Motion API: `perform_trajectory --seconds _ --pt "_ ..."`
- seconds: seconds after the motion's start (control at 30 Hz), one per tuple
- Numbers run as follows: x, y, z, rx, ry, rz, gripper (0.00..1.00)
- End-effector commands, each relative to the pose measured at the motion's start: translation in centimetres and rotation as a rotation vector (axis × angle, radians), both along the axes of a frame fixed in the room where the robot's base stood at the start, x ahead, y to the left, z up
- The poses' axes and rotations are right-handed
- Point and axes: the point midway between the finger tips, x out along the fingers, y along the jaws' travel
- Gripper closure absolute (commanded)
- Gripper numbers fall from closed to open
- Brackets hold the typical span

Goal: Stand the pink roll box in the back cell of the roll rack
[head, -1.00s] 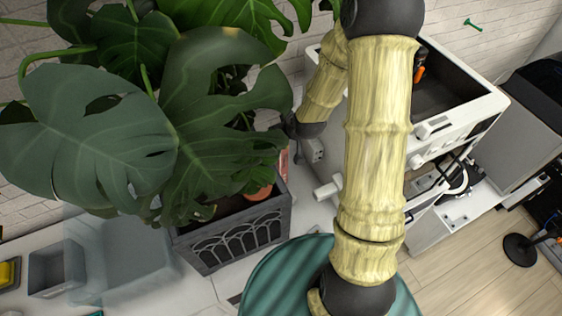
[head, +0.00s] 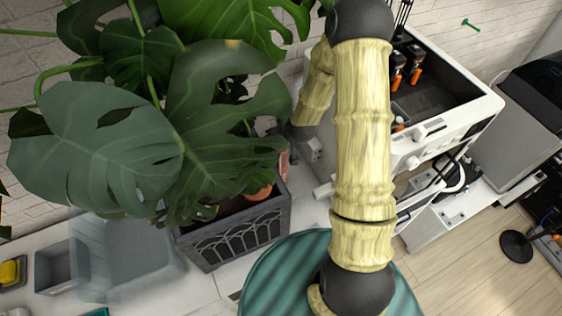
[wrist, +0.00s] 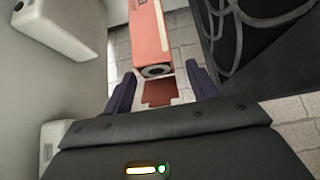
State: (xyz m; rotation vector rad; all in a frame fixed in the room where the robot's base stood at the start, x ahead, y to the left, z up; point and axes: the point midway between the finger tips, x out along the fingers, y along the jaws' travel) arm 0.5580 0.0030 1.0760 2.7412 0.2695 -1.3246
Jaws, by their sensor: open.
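The pink roll box (wrist: 149,30) stands out in the wrist view, its open end with a dark-ringed roll facing me and a flap hanging below. My gripper (wrist: 162,88) is open, with one dark finger on either side of that end and gaps showing on both sides. In the head view a slim strip of the pink box (head: 284,164) shows between the planter and the white machine. My gripper is mostly hidden there behind leaves and my arm. I cannot make out the roll rack in either view.
The dark planter (head: 236,243) with a big leafy plant is close on the box's left in the head view. The white machine (head: 430,140), with protruding knobs (head: 313,149), is close on the other side. A grey bin (head: 62,268) stands at the lower left.

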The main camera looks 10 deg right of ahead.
Motion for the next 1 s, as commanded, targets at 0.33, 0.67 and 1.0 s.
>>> perform_trajectory --seconds 0.33,0.67,1.0 --pt "-0.01 -0.01 0.02 0.000 0.000 0.000 0.93" --pt "0.03 0.00 0.07 0.000 -0.001 0.000 1.00" --pt "-0.32 -0.10 0.99 -0.002 -0.003 0.000 1.00"
